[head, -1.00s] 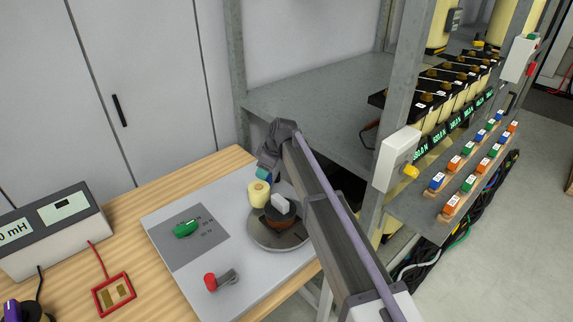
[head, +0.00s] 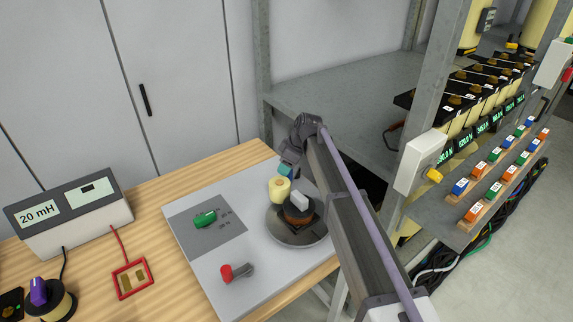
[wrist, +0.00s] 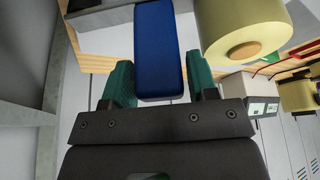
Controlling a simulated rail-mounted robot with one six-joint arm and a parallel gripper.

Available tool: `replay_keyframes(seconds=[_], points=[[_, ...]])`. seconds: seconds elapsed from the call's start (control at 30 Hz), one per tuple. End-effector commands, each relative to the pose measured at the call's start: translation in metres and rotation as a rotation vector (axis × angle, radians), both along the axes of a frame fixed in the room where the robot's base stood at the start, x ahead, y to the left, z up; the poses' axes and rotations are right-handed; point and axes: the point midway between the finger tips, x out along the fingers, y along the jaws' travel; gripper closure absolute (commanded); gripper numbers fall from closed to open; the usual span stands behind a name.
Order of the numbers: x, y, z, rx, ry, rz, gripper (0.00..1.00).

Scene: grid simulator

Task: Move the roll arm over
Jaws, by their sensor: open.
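A pale yellow roll (head: 279,189) stands at the back left of a round grey plate (head: 297,237) on the light board. Beside it on the plate is a dark and copper-brown winding with a light grey block on top (head: 299,203). My gripper (head: 286,171) is just above and behind the yellow roll. In the wrist view the teal fingers of my gripper (wrist: 161,80) are open, one on each side of a blue block (wrist: 160,45). I cannot tell whether they touch it. The yellow roll (wrist: 228,22) is to its right. I cannot tell which part is the roll arm.
The board also carries a green knob (head: 205,219) and a red-tipped lever (head: 236,272). A meter (head: 70,212) reading 20 mH and a red-framed pad (head: 132,279) are on the wooden table. A metal rack (head: 330,100) stands behind and right of my arm.

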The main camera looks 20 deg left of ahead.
Motion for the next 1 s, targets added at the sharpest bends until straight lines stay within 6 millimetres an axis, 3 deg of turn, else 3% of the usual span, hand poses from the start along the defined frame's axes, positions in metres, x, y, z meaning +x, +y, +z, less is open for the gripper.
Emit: replay_keyframes(seconds=[0.3,0.4,0.9,1.0], points=[[0.002,-0.027,0.078,0.0,0.001,-0.002,0.47],[0.003,-0.035,0.094,0.0,0.0,0.0,0.47],[0.004,-0.039,0.094,-0.001,0.0,0.0,0.47],[0.004,-0.04,0.094,-0.007,0.032,-0.069,0.47]])
